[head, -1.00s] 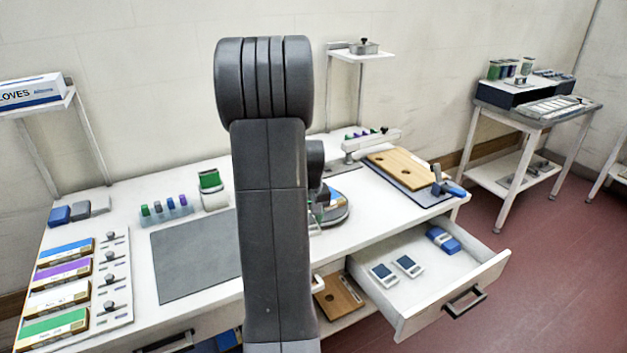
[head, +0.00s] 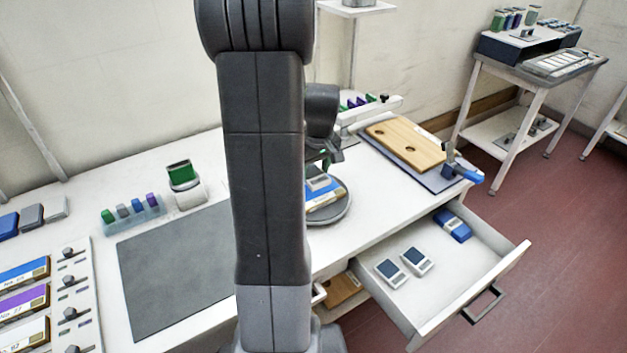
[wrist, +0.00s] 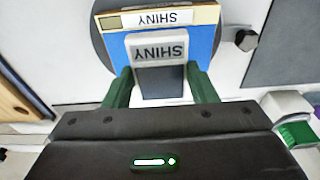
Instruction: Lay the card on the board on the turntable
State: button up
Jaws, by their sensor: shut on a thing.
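The card (wrist: 158,53) is pale grey with a SHINY label and a dark panel. My gripper (wrist: 163,90) is shut on it, one green finger at each side. The board (wrist: 205,42) is blue with a wooden strip, also labelled SHINY, and lies on the dark round turntable (wrist: 101,42). The card is over the board's middle; I cannot tell whether it touches. In the head view my arm partly hides the turntable (head: 342,210), and the board (head: 325,197) and card (head: 319,182) show just right of it.
An open drawer (head: 470,285) with two small white devices (head: 417,260) and a blue item juts out at the right. A wooden board (head: 405,143) lies behind it on the table. A grey mat (head: 175,275) and a green-topped dispenser (head: 182,178) are left of my arm.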

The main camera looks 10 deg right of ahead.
aim_at(315, 176)
jog(key=shift+f, duration=2.1)
jog(key=o, duration=1)
jog(key=shift+f, duration=0.15)
jog(key=shift+c, duration=0.2)
jog(key=r, duration=0.4)
jog(key=s+r, duration=0.1)
jog(key=r, duration=0.7)
jog(key=shift+s+d+r, duration=0.15)
jog(key=shift+s+d, duration=0.15)
jog(key=shift+s, duration=0.05)
